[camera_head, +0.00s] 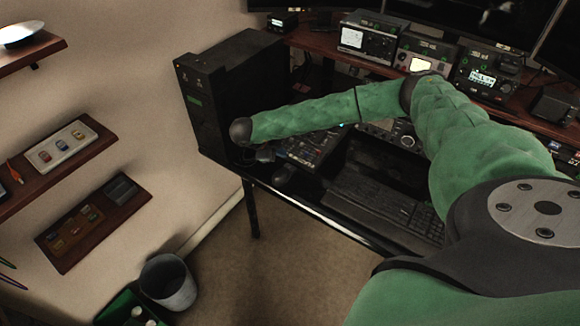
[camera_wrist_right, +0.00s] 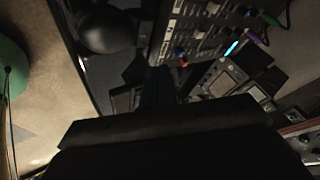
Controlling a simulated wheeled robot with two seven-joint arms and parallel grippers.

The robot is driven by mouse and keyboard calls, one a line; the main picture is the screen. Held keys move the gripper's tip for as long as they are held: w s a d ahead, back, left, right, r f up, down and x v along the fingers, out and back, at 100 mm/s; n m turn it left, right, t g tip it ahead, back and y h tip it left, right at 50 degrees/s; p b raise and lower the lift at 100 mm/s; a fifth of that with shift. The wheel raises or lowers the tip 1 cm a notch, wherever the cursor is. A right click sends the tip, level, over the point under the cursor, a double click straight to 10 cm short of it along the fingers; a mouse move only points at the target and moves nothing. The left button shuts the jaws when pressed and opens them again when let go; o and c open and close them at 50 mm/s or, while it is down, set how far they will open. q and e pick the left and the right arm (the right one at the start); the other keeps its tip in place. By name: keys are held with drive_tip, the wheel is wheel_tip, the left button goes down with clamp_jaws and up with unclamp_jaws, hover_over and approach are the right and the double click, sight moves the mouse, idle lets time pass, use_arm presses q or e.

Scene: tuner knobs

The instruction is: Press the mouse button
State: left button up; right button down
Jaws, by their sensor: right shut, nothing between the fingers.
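The dark mouse (camera_head: 284,173) lies on the desk near its front edge, left of the keyboard. In the right wrist view it is a dark rounded shape (camera_wrist_right: 105,30) at the upper left. My right gripper (camera_head: 265,155) points down at the end of the green arm, behind and slightly left of the mouse. In the wrist view its shut, empty fingers (camera_wrist_right: 157,85) are dark and sit below and right of the mouse, apart from it in the picture. Their height above the desk is hard to tell. My left gripper is not in view.
A black computer tower (camera_head: 210,95) stands left of the gripper. A mixer panel with knobs (camera_head: 312,147) is just to the right; it also shows in the wrist view (camera_wrist_right: 205,30). The keyboard (camera_head: 385,205) lies along the front edge. Radio units (camera_head: 370,38) stand on the rear shelf.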

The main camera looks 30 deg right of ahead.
sight(287, 168)
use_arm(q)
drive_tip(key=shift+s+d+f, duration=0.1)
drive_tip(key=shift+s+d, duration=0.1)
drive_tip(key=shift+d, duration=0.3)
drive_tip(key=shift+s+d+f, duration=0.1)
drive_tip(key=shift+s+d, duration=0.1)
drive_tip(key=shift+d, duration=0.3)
use_arm(e)
drive_tip(key=d+r, duration=0.1)
drive_tip(key=d+r+h, duration=0.1)
drive_tip(key=d, duration=0.1)
drive_tip(key=shift+w+r, duration=0.2)
drive_tip(key=shift+r, duration=0.05)
wheel_tip(287, 168, down, 8)
drive_tip(key=b, duration=0.4)
drive_tip(key=shift+f, duration=0.35)
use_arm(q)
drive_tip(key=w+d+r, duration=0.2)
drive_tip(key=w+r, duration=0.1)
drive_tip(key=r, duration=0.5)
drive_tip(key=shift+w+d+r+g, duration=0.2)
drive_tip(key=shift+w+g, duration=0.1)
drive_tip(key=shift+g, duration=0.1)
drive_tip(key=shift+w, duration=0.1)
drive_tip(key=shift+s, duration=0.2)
